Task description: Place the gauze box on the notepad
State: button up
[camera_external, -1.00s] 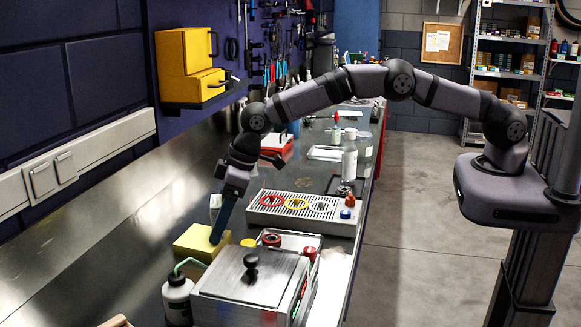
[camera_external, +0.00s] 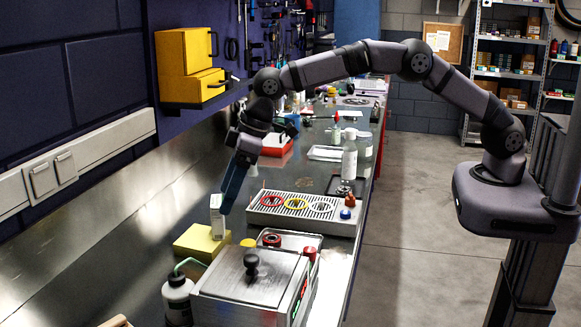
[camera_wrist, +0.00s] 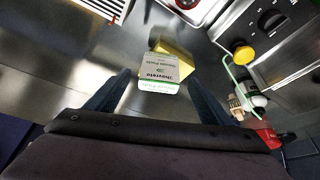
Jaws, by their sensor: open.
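The gauze box (camera_external: 217,217) is a small white carton with a green band, standing upright at the far right corner of the yellow notepad (camera_external: 197,244). In the wrist view the gauze box (camera_wrist: 158,70) is in the middle, and the notepad (camera_wrist: 178,50) shows partly behind it. I cannot tell whether the box rests on the notepad or just beside it. My gripper (camera_external: 225,207) is open, close to the box on its far side. In the wrist view its fingers lie left and right of the box, with nothing visibly gripped.
A metal box with a black knob (camera_external: 252,286) and a white bottle with a green tube (camera_external: 178,297) stand in front of the notepad. A slotted tray with coloured rings (camera_external: 300,210) is to the right. The bench left of the notepad is bare.

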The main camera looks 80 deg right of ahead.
jog(key=shift+b+v, duration=0.5)
jog(key=shift+v, duration=1.75)
jog(key=s+d+f+m, duration=0.1)
jog(key=s+d, duration=0.3)
jog(key=s, duration=0.1)
jog(key=s+d+f+g, duration=0.1)
jog(key=s+d, duration=0.4)
jog(key=s+d+f+m+h, duration=0.1)
jog(key=s+d, duration=0.4)
jog(key=s, duration=0.1)
jog(key=shift+f+m+g, duration=0.25)
jog(key=shift+m+g, duration=0.05)
jog(key=shift+g, duration=0.1)
jog(key=s+d+f+m+g, duration=0.1)
jog(key=s+d+f, duration=0.2)
jog(key=s, duration=0.7)
jog(key=s+d+f+m+g, duration=0.1)
jog(key=s+d+f, duration=0.2)
jog(key=s, duration=0.8)
jog(key=shift+d+h, duration=0.3)
jog(key=shift+d, duration=0.15)
jog(key=shift+s+f, duration=0.1)
jog(key=shift+f, duration=0.05)
